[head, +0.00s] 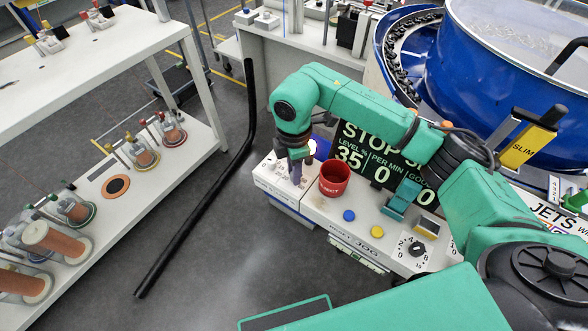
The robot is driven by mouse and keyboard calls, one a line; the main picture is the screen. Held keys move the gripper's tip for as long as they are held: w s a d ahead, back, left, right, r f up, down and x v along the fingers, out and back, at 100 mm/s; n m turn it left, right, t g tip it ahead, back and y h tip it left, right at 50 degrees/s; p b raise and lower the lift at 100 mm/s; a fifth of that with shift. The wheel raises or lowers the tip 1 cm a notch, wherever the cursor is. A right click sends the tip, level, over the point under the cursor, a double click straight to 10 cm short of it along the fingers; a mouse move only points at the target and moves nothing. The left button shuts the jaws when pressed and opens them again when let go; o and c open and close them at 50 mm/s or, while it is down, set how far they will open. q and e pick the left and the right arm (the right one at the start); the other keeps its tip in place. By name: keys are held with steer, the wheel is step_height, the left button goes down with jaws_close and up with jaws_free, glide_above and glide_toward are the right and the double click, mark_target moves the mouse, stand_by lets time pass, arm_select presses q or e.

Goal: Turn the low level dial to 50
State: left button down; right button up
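My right arm reaches across from the right, and its gripper (297,172) points down over the left end of the white control box (318,208). Small markings show on the box top beside the gripper. Any knob under the fingers is hidden, and I cannot tell whether the fingers are open or touching one. A black dial (417,249) with a numbered scale sits at the box's right end, apart from the gripper. A black display (352,155) behind the arm reads 35 under its level heading, with the arm covering part of it. My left gripper is out of view.
Blue (349,215) and yellow (377,231) buttons lie in front. A blue bowl feeder (505,80) stands behind. A shelf with spools (115,187) is at left, with a black bar (200,205) between.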

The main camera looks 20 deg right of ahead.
steer(key=o, duration=0.3)
steer(key=shift+r, duration=0.1)
step_height(320, 180, up, 7)
steer(key=shift+r+b, duration=0.15)
steer(key=shift+b, duration=0.6)
step_height(320, 180, up, 7)
steer(key=shift+p, duration=0.3)
steer(key=shift+r, duration=0.1)
